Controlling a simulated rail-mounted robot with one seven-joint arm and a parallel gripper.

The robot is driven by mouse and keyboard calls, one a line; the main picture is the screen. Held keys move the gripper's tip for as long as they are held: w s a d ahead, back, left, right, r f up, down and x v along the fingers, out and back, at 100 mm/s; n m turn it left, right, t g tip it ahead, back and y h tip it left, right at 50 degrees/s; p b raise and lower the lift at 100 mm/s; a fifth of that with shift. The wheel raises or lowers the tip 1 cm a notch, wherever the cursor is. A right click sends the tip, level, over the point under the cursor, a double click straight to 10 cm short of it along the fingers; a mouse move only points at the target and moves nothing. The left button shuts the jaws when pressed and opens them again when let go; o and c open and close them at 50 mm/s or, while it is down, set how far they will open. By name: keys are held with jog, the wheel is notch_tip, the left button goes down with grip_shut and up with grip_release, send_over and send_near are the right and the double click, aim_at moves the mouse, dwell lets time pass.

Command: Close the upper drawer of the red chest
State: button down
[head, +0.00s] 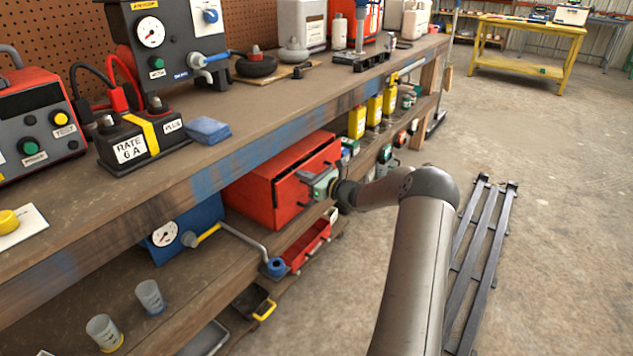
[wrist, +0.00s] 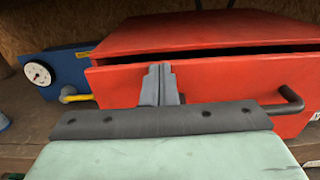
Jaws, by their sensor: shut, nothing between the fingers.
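The red chest (head: 262,185) stands on the shelf under the workbench top; it also shows in the wrist view (wrist: 200,30). Its upper drawer front (wrist: 225,85) stands a little forward of the body, with a dark gap below the chest's top edge. A black bar handle (wrist: 290,103) sits on the right of that front, partly hidden by my gripper. My gripper (wrist: 160,75) is shut and empty, its fingertips at the drawer front, left of the handle. I cannot tell whether they touch it. In the head view my gripper (head: 308,178) is in front of the chest.
The workbench top (head: 240,155) overhangs the chest. A blue gauge box (head: 180,228) stands left of it. A red open box (head: 310,245) lies below. Yellow bottles (head: 374,110) stand beyond the chest. A dark metal rack (head: 482,250) lies on the otherwise open floor at right.

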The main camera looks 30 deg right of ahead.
jog(key=shift+x, duration=1.1)
jog(key=shift+r, duration=0.35)
jog(key=p+v, duration=0.3)
jog(key=v, duration=1.2)
jog(key=s+a+r+n+g+y+p, duration=0.1)
jog(key=s+a+r+n+g+p, duration=0.3)
jog(key=a, duration=0.6)
jog(key=s+a+r+n+g+y+p, duration=0.1)
jog(key=a+r+n+g+p, duration=0.25)
jog(key=a+r+n, duration=0.4)
jog(key=s+a+r+n+g+y+p, duration=0.1)
jog(key=s+a+r+n+g+p, duration=0.3)
jog(key=a, duration=0.7)
jog(key=s+a+r+n+g+h+p, duration=0.2)
jog(key=s+r+n+h+p, duration=0.3)
jog(key=s, duration=0.7)
jog(key=s+a+r+n+g+h+p, duration=0.2)
jog(key=s+a+r+n+h+p, duration=0.2)
jog(key=s+r+n+p, duration=0.3)
jog(key=s+r+n, duration=0.2)
jog(key=s+n, duration=0.2)
jog(key=s, duration=0.1)
jog(key=shift+s+r+g+h, duration=0.2)
jog(key=shift+r+g+h, duration=0.1)
jog(key=shift+g+h, duration=0.1)
